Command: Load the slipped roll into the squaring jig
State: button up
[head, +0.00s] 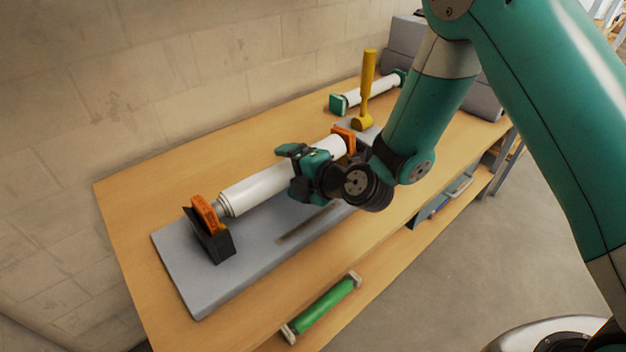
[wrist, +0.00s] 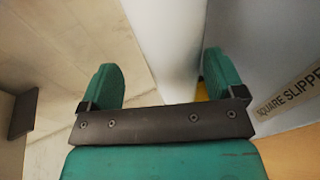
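The slipped roll, a white roll (head: 262,187) with orange end blocks (head: 202,211), lies lengthwise over the grey squaring jig plate (head: 188,277). Its near-left end block rests at a black holder (head: 218,245); its far end block (head: 345,138) is partly hidden behind my gripper and arm. My gripper (head: 296,170) is at the roll's far half, one finger on each side of it. In the wrist view the white roll (wrist: 170,45) passes between the two spread teal fingers (wrist: 160,80). A gap shows at the left finger; the right finger looks close, contact unclear.
A yellow mallet-like tool (head: 367,90) stands upright beyond the jig. A white roll with green ends (head: 375,95) lies behind it, near grey boxes (head: 405,35). A label (wrist: 290,95) reads "SQUARE SLIPPE…". The wall runs behind the bench.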

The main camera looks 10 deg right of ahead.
jog(key=s+d+r+m+g+h+b, duration=0.1)
jog(key=s+d+r+m+g, duration=0.2)
jog(key=s+m, duration=0.3)
jog(key=s+d+r+m+g+h+b, duration=0.2)
jog(key=s+d+m, duration=0.4)
jog(key=s, duration=0.5)
jog(key=s+d+r+m+g+h+b, duration=0.2)
jog(key=s+d+r+m+g, duration=0.2)
jog(key=s+m, duration=0.3)
jog(key=shift+s+d+r+g, duration=0.15)
jog(key=shift+s+r+g, duration=0.5)
jog(key=shift+s, duration=0.6)
